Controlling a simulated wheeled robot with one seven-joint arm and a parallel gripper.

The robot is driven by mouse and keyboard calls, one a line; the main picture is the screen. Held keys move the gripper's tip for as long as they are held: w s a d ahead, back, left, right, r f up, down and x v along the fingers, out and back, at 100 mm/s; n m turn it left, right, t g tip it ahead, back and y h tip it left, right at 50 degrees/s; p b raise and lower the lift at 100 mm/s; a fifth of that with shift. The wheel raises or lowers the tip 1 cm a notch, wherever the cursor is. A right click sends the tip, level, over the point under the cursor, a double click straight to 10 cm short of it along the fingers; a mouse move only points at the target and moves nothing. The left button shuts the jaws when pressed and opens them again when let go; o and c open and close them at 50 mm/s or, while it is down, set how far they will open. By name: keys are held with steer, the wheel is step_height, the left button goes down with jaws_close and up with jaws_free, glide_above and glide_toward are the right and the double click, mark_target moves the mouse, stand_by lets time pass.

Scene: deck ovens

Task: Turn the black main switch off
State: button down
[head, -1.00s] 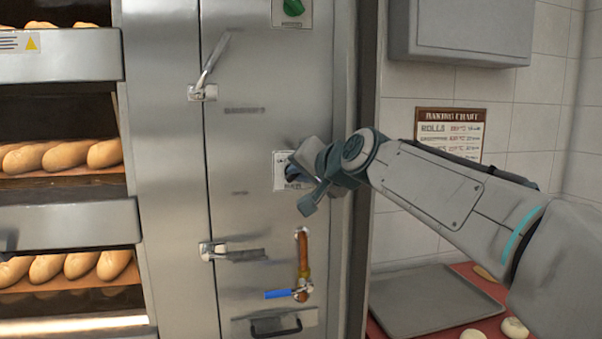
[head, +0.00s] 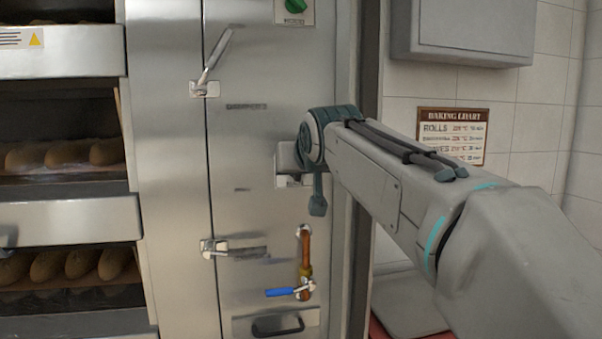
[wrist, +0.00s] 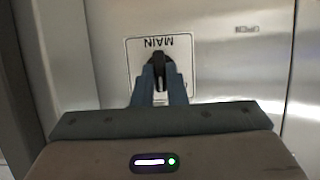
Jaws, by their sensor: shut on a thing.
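The black main switch (wrist: 159,66) sits on a white plate (wrist: 185,52) labelled MAIN, which appears upside down in the wrist view. My gripper (wrist: 160,80) has its two blue-grey fingers on either side of the switch knob and is shut on it. The knob's pointer looks roughly in line with the fingers; its exact setting is hard to read. In the head view the plate's left edge (head: 280,166) shows, while my wrist covers the switch and the fingertips.
Above is a green knob (head: 296,5). Below are a copper pipe with a blue-handled valve (head: 280,292) and a drawer-like handle (head: 277,326). Door levers (head: 212,65) stand to the left. A grey wall box (head: 465,30) and a baking chart (head: 451,134) are at right.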

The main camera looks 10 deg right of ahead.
steer(key=shift+a+f+n+t+h+b, duration=0.1)
steer(key=shift+a+n+t+h+b, duration=0.1)
steer(key=shift+n+h+b, duration=1)
steer(key=shift+a+f+n+t+h+b, duration=0.15)
steer(key=shift+n+h+b, duration=0.65)
steer(key=shift+n+b, duration=0.75)
steer(key=shift+r+n, duration=0.15)
steer(key=shift+n, duration=0.3)
steer(key=c, duration=1.5)
jaws_free()
steer(key=shift+o, duration=0.2)
steer(key=v, duration=1.3)
steer(key=shift+s+a, duration=0.2)
steer(key=shift+s, duration=0.2)
